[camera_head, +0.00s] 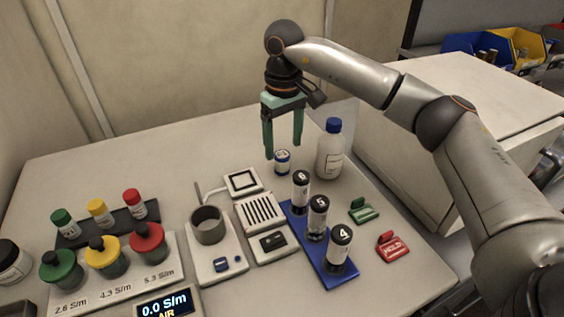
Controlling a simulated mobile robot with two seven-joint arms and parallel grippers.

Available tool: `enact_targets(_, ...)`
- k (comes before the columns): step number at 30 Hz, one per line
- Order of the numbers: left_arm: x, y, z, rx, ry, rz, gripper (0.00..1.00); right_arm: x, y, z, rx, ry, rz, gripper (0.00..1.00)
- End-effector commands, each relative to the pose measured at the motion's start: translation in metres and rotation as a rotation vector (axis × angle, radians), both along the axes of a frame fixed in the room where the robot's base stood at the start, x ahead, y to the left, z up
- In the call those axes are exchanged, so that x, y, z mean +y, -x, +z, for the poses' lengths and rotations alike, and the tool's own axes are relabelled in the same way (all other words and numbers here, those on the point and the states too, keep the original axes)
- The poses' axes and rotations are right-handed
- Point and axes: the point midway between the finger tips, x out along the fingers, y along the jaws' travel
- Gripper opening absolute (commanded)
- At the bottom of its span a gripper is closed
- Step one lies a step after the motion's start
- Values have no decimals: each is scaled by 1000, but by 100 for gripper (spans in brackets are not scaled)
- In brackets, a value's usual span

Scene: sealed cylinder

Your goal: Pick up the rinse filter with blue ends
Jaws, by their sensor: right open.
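A small cylinder with blue ends and a white middle, the rinse filter (282,162), stands upright on the table, left of a white bottle with a blue cap. My right gripper (283,150) hangs above it with its green fingers pointing down. My left gripper is not in view.
The white bottle (330,150) stands close right of the filter. A measuring device with a cup (208,225) and several coloured-cap bottles are at left. Green (363,210) and red (393,247) tags lie at right.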

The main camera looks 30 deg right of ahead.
Motion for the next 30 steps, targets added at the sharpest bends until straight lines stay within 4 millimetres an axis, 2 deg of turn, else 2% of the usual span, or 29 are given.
enact_targets(3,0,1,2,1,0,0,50,2,-4,-20,5,0,1,79)
enact_targets(7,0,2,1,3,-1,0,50,2,-4,-37,3,0,1,79)
enact_targets(17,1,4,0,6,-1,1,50,2,-5,-43,1,0,1,78)
enact_targets(30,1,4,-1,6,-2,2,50,2,-5,-43,1,0,0,28)
